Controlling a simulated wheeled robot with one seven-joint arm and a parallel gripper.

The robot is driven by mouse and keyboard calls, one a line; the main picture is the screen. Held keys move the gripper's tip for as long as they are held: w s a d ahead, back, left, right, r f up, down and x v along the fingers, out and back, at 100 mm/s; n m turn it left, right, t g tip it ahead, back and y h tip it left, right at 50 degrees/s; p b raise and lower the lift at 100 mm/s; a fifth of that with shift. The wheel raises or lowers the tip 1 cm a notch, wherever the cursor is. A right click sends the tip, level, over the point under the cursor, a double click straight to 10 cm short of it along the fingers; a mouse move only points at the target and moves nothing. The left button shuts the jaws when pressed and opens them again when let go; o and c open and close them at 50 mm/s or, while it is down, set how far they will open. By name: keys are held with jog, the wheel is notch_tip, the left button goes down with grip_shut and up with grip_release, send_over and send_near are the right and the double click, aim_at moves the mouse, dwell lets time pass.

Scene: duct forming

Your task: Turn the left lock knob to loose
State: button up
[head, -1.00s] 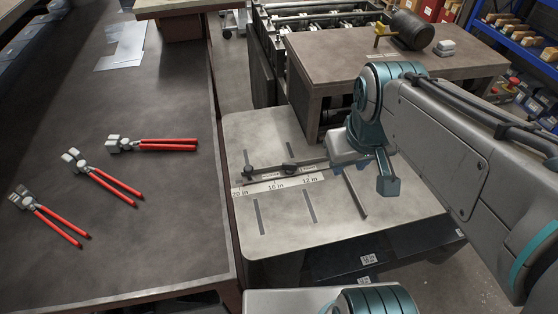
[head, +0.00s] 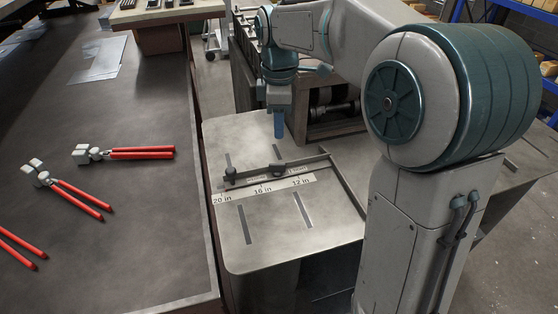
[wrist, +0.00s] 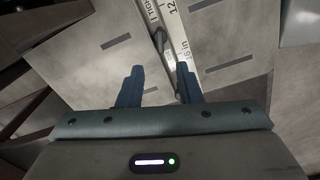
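The left lock knob (head: 230,172) is a small dark knob at the left end of the dark fence bar on the grey table plate (head: 262,225). A second dark knob (head: 278,169) sits further right on the bar, above the white inch scale (head: 262,189). My gripper (head: 278,126) points down over the far part of the plate, behind the bar and apart from both knobs. In the wrist view, my gripper (wrist: 160,85) shows two blue fingers spread with nothing held between them. Part of the scale (wrist: 176,25) shows beyond them. I cannot read the knobs' lock state.
A long dark bench (head: 110,240) stands at the left, with several red-handled pliers (head: 140,153) on it. A dark straight rail (head: 345,187) runs along the plate's right side. A brown-topped machine table stands behind. The plate's near part is clear apart from slots.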

aim_at(279, 164)
notch_tip(279, 164, down, 12)
dwell(0.4)
grip_shut()
